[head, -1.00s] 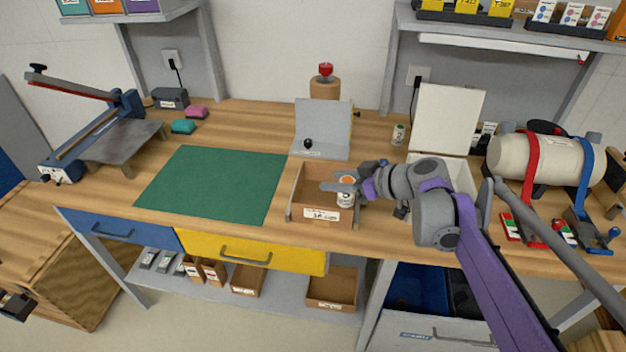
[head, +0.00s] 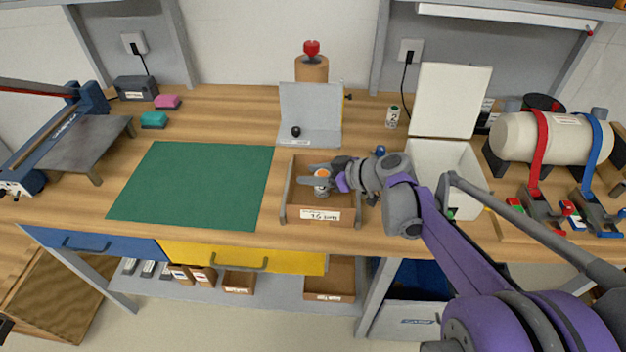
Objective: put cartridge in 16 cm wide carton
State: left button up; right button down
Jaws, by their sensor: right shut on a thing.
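My right gripper (head: 322,182) is shut on the cartridge (head: 321,191), a small white cylinder with an orange top. It holds the cartridge upright over the open brown carton (head: 306,215), within its outline in the head view. The carton stands on the workbench near its front edge, with a white label on its front wall. I cannot tell whether the cartridge touches the carton floor; the fingers cover part of it. My left gripper is not in view.
A similar white cylinder with a green mark (head: 392,117) stands behind. A grey angled stand (head: 310,110) is behind the carton, a white open-lidded box (head: 469,155) to its right. A green mat (head: 192,185) lies left; the bench's front edge (head: 300,238) is close.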

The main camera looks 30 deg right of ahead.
jog(key=shift+f, duration=0.9)
jog(key=shift+f, duration=0.15)
jog(key=shift+c, duration=1.8)
grip_release()
jog(key=shift+s+d+r, duration=0.15)
jog(key=shift+d+r, duration=0.05)
jog(key=shift+r, duration=0.15)
jog(key=p+v, duration=0.1)
jog(key=v, duration=1)
jog(key=shift+s, duration=0.25)
